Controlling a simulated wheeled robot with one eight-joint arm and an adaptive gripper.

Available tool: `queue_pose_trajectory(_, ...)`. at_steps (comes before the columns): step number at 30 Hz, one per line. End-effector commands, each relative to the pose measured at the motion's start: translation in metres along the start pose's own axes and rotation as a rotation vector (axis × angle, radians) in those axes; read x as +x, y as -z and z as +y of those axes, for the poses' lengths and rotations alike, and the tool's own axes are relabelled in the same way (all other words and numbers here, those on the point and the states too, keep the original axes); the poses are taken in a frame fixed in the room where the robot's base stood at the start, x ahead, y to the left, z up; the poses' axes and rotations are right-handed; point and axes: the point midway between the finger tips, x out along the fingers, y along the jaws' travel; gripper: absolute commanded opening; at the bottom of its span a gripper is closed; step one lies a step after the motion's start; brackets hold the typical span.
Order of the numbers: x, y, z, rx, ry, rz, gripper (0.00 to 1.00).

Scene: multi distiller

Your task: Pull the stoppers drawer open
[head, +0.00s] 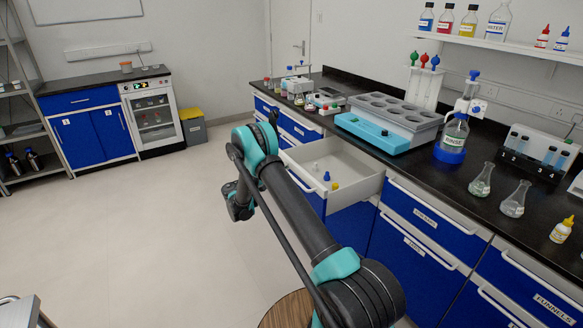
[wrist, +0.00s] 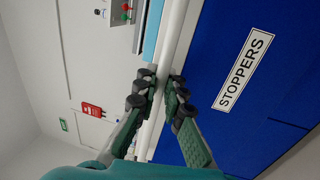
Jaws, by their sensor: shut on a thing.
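The stoppers drawer (head: 357,193) stands pulled out from the cabinet under the bench in the head view. Its pale inside shows a white stopper (head: 316,166), a blue stopper (head: 326,176) and a yellow stopper (head: 335,185). In the wrist view its blue front (wrist: 255,30) carries a STOPPERS label (wrist: 243,69). My gripper (wrist: 161,92) is shut on the white bar handle (wrist: 172,45), with one finger on each side.
The black bench top (head: 405,160) above holds a grey rack with wells (head: 400,115), a RINSE bottle (head: 453,137) and flasks. Other closed blue drawers (head: 430,220) lie to the right. The floor (head: 130,230) to the left is clear. A round wooden stool top (head: 285,312) is near my base.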

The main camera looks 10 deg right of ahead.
Motion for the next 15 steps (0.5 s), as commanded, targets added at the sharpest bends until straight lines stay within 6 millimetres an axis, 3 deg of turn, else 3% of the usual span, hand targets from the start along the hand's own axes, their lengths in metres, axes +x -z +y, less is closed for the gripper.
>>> queue_pose_trajectory(15,-0.0092,0.0014,0.0012,0.000,0.001,0.001,0.00)
